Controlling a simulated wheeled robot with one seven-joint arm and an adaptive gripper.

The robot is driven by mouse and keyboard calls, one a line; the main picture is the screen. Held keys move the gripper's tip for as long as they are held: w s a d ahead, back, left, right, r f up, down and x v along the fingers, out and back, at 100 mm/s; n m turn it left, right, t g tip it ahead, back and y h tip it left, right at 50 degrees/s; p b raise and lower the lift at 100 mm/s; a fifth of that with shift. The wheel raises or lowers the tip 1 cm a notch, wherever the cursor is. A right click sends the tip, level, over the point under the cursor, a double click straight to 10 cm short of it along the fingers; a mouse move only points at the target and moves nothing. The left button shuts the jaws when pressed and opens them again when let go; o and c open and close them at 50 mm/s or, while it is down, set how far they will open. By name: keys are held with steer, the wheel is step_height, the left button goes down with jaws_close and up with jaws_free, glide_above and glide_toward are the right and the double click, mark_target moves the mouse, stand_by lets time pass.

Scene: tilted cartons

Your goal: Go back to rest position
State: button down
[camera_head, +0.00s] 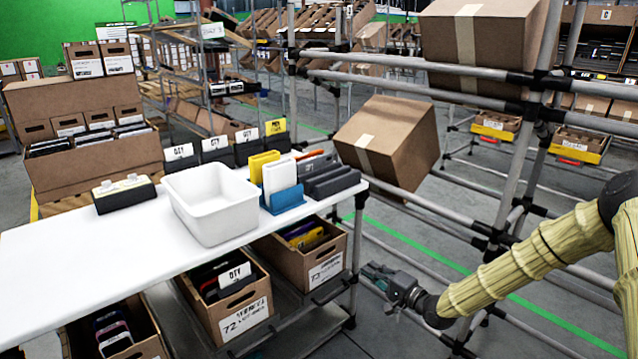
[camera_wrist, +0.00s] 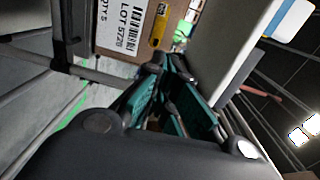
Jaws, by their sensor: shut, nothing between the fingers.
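My gripper (camera_head: 378,278) is low at the right of the white table (camera_head: 80,255), below the level of its top, in the head view. My arm reaches to it from the right edge. In the wrist view my gripper (camera_wrist: 172,70) shows its dark and teal fingers closed together with nothing held. Beyond the fingertips in that view are a cardboard box with a printed label (camera_wrist: 120,25) and the pale table edge (camera_wrist: 235,40). In the head view the gripper is apart from the cardboard bin (camera_head: 322,268) under the table.
A tilted carton (camera_head: 388,145) rests on the pipe rack (camera_head: 480,235) above my gripper, and another carton (camera_head: 485,40) sits higher. A white tub (camera_head: 212,203) stands on the table. Open floor (camera_head: 400,240) lies between table and rack.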

steer(key=s+a+f+n+g+h, duration=0.2)
steer(key=s+a+f+g, duration=0.2)
steer(key=s+f, duration=0.75)
steer(key=s+a+f+n+g+h, duration=0.2)
steer(key=s+a+f+g, duration=0.15)
steer(key=s+f, duration=0.75)
steer(key=s+d+f+n+g+h, duration=0.1)
steer(key=s+d+n+g+h, duration=0.25)
steer(key=s, duration=1.15)
steer(key=s+d+f+n+g+h, duration=0.1)
steer(key=s+d+n+g+h, duration=0.25)
steer(key=s, duration=1.15)
step_height(320, 180, up, 29)
steer(key=p, duration=3)
steer(key=shift+w+d+r+m+y, duration=0.2)
steer(key=shift+d+m+y, duration=0.1)
steer(key=shift+m, duration=0.1)
